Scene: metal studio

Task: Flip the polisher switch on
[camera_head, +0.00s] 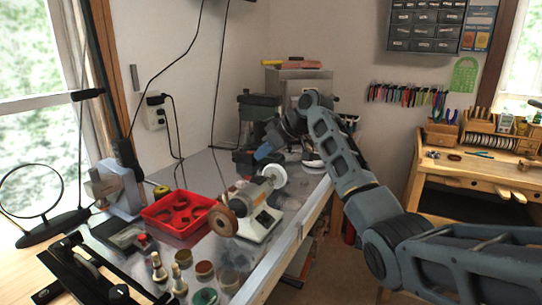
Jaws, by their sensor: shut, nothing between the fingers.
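The polisher (250,197) stands on the grey bench (291,217) in the middle of the picture. It has a white buffing wheel (273,176) at its far end and a brown wheel (222,221) at its near end, on a pale base (260,223). A small dark mark shows on the base, but I cannot make out the switch or its position. My gripper (262,152) is above and beyond the polisher, near the back of the bench. It is shut and empty, with its bluish tips pointing down left, apart from the polisher.
A red tray (172,230) with round parts sits left of the polisher. Several small jars and bottles (205,271) stand in front. Dark machines (258,108) and a grey cabinet (293,80) fill the back. A wooden workbench (480,165) is at right, with floor between.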

